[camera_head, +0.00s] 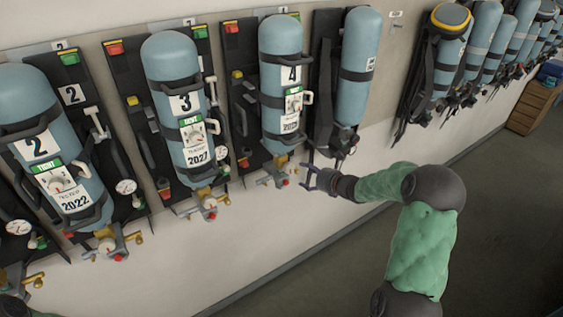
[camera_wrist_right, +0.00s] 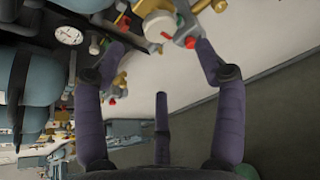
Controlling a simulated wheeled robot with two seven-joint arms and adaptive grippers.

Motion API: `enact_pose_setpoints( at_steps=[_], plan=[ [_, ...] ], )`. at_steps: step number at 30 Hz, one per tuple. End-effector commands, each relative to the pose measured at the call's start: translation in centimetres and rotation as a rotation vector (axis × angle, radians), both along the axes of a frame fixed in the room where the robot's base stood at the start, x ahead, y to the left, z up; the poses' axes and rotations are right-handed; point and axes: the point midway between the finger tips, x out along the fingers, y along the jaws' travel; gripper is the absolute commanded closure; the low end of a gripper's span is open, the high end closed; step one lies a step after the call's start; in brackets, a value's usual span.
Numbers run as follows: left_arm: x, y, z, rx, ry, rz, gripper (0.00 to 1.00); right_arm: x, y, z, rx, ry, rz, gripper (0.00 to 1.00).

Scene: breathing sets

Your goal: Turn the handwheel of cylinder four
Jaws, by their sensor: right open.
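Cylinder four (camera_head: 281,45) is a blue-grey cylinder strapped upright to a black backplate, with a "4" label. Its brass and metal valve (camera_head: 275,170) hangs below it. The handwheel of cylinder four looks like the pale round knob in the right wrist view (camera_wrist_right: 160,26); it is small and hard to make out in the head view. My right gripper (camera_head: 306,174) is open and empty, just right of this valve.
Cylinder three (camera_head: 170,60) and cylinder two (camera_head: 25,95) hang to the left. An unlabelled cylinder (camera_head: 358,65) hangs to the right of four. A pressure gauge (camera_wrist_right: 68,35) is left in the wrist view. The floor (camera_head: 500,210) to the right is clear.

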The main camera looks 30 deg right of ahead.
Motion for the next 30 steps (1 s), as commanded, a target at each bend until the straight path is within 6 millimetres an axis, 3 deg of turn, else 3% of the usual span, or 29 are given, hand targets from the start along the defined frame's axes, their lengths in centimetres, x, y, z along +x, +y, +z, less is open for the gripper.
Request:
enact_pose_setpoints(
  at_steps=[5,21,30],
  plan=[
    [0.0,0.0,0.4,0.0,0.001,0.0,0.6,1.0,0.2,-0.4,-0.005,-0.001,0.006,0.29],
    [0.0,0.0,2.8,0.0,0.0,0.0,0.6,7.7,1.5,-2.9,-0.003,-0.001,0.003,0.29],
    [0.0,0.0,3.4,0.0,0.0,0.0,0.6,9.6,1.8,-3.9,-0.004,-0.001,0.001,0.29]
  ],
)
